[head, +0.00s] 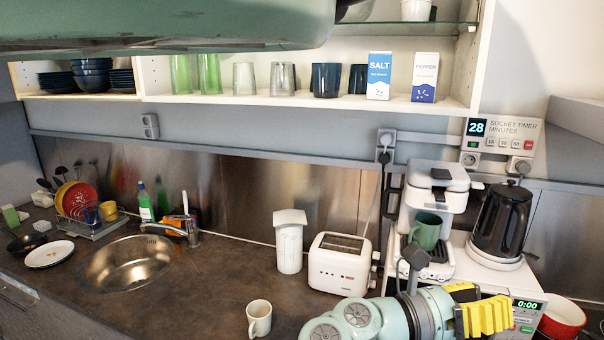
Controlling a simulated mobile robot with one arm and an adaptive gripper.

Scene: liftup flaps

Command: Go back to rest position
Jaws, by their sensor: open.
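My gripper (486,317) with yellow ribbed fingers shows at the lower right, at the end of my pale green arm. It is open, and I see nothing held in it. It is in front of the microwave (527,312), whose display reads 0:00, and hides part of its front. The wall cabinet (300,101) above the counter stands open. Its lower shelf holds glasses, dark bowls and the salt (379,76) and pepper (424,78) boxes.
A white mug (259,318) stands left of my arm on the counter (190,300). The toaster (338,263), coffee machine (437,185), black kettle (501,222) and red bowl (563,317) are close around the arm. The sink (128,264) and dish rack are farther left.

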